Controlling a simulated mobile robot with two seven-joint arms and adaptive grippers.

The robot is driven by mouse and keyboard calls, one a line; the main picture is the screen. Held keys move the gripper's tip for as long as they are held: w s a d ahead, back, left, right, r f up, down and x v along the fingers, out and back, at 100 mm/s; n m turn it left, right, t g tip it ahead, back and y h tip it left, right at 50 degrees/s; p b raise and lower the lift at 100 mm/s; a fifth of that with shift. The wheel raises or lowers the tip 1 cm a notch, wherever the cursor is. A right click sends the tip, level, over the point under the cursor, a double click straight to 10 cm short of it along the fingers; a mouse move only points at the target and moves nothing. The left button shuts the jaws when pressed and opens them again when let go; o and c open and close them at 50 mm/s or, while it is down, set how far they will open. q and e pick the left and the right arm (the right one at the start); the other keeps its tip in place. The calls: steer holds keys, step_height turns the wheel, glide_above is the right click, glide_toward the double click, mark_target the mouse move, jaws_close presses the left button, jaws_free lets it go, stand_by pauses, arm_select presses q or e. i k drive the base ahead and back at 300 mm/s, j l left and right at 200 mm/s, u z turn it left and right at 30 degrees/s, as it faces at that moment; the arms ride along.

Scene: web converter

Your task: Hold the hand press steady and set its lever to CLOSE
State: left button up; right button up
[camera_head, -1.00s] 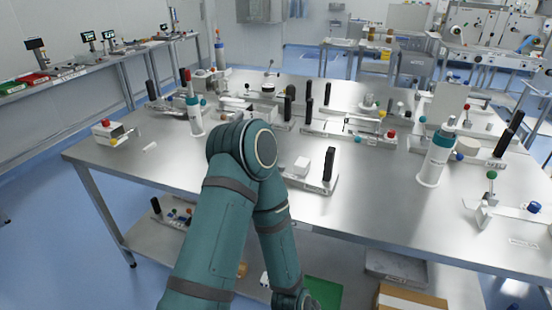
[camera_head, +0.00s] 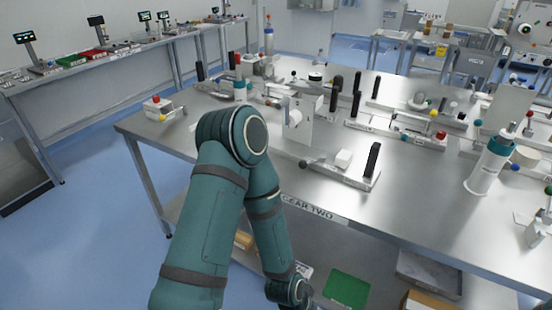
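Several small lever devices stand on the steel table (camera_head: 270,180), and I cannot tell which is the hand press. A low device (camera_head: 340,172) with a white block and a tall black handle lies near the front edge. A lever fixture (camera_head: 540,230) is partly cut off at the right edge. No CLOSE mark is readable. A teal arm of mine crosses the lower middle and hides part of the table. It bends down past the front edge, and its gripper does not show. My other arm and gripper are out of view.
A white upright panel with a roller (camera_head: 297,120) stands just behind the arm's elbow. A teal and white bottle (camera_head: 489,167) stands at the right. A lower shelf holds a green mat (camera_head: 346,288) and boxes. The front strip of tabletop right of the arm is mostly clear.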

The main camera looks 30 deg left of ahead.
mark_target(302, 164)
steer(key=u, duration=0.75)
